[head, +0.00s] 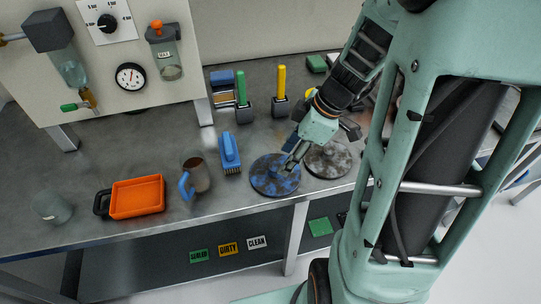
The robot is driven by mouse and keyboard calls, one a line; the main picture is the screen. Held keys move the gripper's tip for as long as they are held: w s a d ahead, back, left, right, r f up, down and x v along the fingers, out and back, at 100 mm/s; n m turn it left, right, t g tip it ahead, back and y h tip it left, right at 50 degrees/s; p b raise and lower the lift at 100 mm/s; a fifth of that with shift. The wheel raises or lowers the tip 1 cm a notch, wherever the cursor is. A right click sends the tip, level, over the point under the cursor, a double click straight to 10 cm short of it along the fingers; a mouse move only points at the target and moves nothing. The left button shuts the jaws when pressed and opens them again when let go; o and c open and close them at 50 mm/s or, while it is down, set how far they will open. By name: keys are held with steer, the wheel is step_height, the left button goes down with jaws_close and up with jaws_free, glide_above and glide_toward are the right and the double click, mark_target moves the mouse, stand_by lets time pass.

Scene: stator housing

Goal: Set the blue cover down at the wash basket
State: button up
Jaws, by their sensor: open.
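The blue cover (264,187) is a round disc with dark patches and a small blue knob on top. It lies flat on the grey metal table near its front edge. My gripper (291,158) is open, with its fingers pointing down just over the cover's knob. I cannot tell whether the fingers touch the knob. A wash basket is not clearly recognisable. A shallow orange tray (137,198) with a dark handle lies farther left on the table.
A grey, stained disc (328,160) lies right beside the cover. A blue brush (229,153) and a brown mug (195,176) with a blue handle stand to the left. A glass (52,208) is at far left. Labels, including DIRTY (228,249), show below the table edge.

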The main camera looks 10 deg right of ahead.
mark_target(277, 166)
steer(key=shift+x, duration=2.75)
steer(key=shift+w+a+r, duration=0.1)
steer(key=shift+w+a, duration=0.05)
steer(key=shift+w, duration=0.05)
jaws_close()
